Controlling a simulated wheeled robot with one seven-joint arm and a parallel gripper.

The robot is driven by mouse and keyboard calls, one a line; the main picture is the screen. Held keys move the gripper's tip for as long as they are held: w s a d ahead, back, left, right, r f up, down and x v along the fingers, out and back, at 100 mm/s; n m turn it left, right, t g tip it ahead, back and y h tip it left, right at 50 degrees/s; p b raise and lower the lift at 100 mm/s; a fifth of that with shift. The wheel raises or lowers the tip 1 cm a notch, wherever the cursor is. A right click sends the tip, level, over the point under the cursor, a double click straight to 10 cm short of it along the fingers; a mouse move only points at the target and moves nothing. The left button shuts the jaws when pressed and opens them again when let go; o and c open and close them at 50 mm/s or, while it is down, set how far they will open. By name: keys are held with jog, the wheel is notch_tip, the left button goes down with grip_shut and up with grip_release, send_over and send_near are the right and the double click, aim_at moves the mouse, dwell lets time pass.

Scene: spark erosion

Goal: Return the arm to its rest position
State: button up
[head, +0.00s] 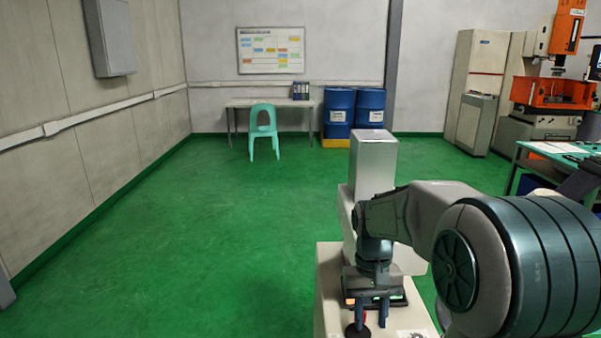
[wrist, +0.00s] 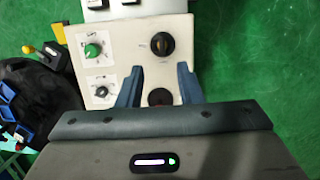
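My arm reaches in from the right in the head view, bent, with my gripper (head: 371,318) pointing down over a pale control panel (head: 330,292). In the wrist view my gripper (wrist: 158,88) has its two blue fingers spread wide apart, with nothing held. The panel (wrist: 130,55) also carries a green knob (wrist: 92,50), a black rotary switch (wrist: 162,44) and a small black knob (wrist: 101,91).
A pale column (head: 372,165) stands just behind my gripper. A green-topped bench (head: 560,160) and an orange machine (head: 553,92) are at right. A chair (head: 263,128), desk (head: 240,104) and blue drums (head: 369,107) stand at the back. The green floor at left is clear.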

jog(key=s+r+t, duration=0.2)
jog(key=s+t, duration=0.3)
jog(key=s, duration=1)
jog(key=shift+r+t, duration=0.3)
jog(key=shift+r, duration=0.05)
jog(key=shift+s, duration=0.1)
